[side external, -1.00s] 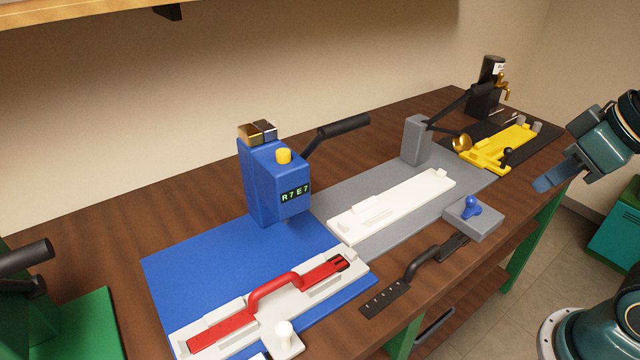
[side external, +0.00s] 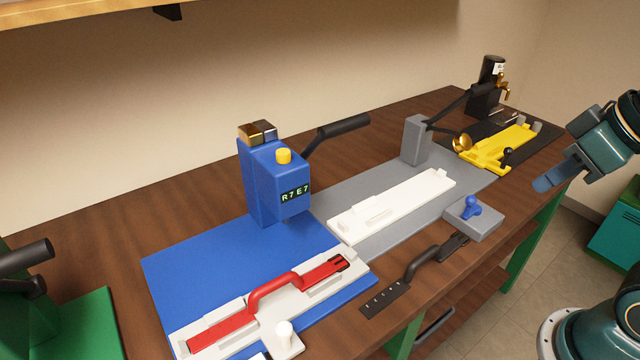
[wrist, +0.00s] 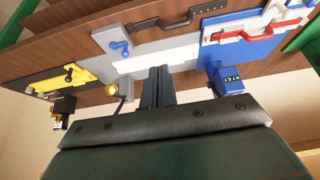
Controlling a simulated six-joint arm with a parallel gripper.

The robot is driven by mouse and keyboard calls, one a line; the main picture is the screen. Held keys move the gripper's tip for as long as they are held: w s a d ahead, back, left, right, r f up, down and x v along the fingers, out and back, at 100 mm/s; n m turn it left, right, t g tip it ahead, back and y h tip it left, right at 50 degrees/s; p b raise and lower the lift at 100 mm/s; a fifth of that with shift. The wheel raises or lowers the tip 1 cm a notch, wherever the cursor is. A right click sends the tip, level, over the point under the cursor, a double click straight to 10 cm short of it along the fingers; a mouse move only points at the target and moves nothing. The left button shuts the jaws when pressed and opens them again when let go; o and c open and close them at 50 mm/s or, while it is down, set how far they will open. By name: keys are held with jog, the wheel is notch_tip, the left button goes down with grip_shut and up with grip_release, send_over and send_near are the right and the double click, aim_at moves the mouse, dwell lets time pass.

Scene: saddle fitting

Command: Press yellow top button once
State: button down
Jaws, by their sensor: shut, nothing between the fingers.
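The yellow top button (side external: 283,155) sits on the upper face of the blue machine (side external: 262,185), beside a small display reading "R7 E7". The button looks raised. My gripper (side external: 546,184) is at the right edge of the side view, far from the button and clear of the bench. Its fingers are together and empty. In the wrist view my gripper (wrist: 159,72) points over the bench, with the blue machine (wrist: 228,80) to its right. I cannot clearly make out the button there.
A black lever (side external: 342,128) sticks out right of the machine. A white fixture holding a red-handled part (side external: 300,283) lies in front. Between machine and gripper are a white rail (side external: 390,205), a grey post (side external: 417,140), a blue knob (side external: 471,206) and a yellow fixture (side external: 497,150).

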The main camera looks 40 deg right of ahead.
dwell(0.4)
notch_tip(320, 180, up, 8)
jog(key=n+t+y, duration=0.1)
jog(key=n+y, duration=0.5)
jog(key=n, duration=1.1)
send_over(283, 156)
jog(key=d, duration=0.1)
jog(key=shift+w+d+f, duration=0.1)
jog(key=shift+w+d, duration=0.05)
jog(key=shift+d, duration=0.05)
jog(key=shift+f, duration=0.15)
jog(key=shift+f, duration=4.25)
jog(key=shift+f, duration=0.2)
